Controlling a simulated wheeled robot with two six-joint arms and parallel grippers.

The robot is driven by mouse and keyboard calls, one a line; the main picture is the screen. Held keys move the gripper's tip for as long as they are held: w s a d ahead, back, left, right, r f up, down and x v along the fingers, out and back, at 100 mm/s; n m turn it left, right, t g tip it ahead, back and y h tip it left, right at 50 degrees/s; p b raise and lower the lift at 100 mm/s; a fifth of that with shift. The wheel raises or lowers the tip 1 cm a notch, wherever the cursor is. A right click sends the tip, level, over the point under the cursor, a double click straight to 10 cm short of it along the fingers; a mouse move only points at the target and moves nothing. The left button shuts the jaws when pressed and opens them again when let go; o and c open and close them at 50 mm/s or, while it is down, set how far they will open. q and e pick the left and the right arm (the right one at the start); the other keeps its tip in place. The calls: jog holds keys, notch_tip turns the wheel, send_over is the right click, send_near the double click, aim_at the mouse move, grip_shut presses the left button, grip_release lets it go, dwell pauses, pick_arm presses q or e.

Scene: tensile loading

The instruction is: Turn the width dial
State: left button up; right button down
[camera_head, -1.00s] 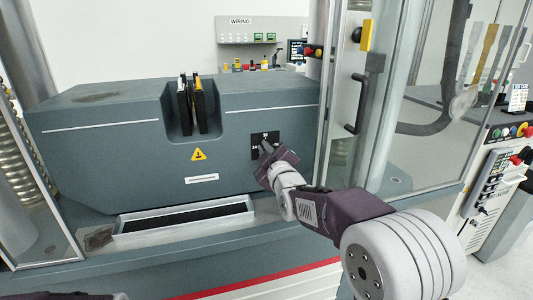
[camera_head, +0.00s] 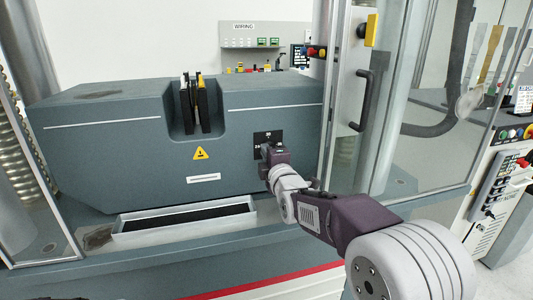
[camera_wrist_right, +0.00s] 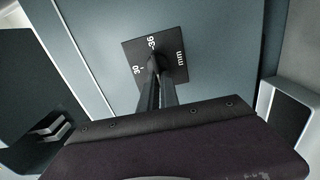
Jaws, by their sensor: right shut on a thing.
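The width dial sits on a black square plate (camera_wrist_right: 172,50) on the front of the grey machine block (camera_head: 110,140). In the right wrist view the plate carries white marks "30", "36" and "mm". My right gripper (camera_wrist_right: 154,66) is shut on the dial, and its two dark fingers hide most of the knob. In the head view the plate (camera_head: 267,138) shows just above my right gripper (camera_head: 266,150), which reaches in from the lower right. My left gripper cannot be made out in the head view.
Two upright black jaws (camera_head: 194,105) stand in the block's slot. A shallow tray (camera_head: 185,225) lies below. A clear door with a black handle (camera_head: 362,100) stands right of my arm. A control box (camera_head: 493,185) is at far right.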

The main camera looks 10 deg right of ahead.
jog(key=shift+n, duration=0.3)
jog(key=c, duration=1.6)
grip_release()
jog(key=s, duration=0.9)
jog(key=shift+d+p, duration=0.15)
jog(key=shift+p, duration=0.2)
jog(key=shift+s+f, duration=0.1)
jog(key=shift+f, duration=0.05)
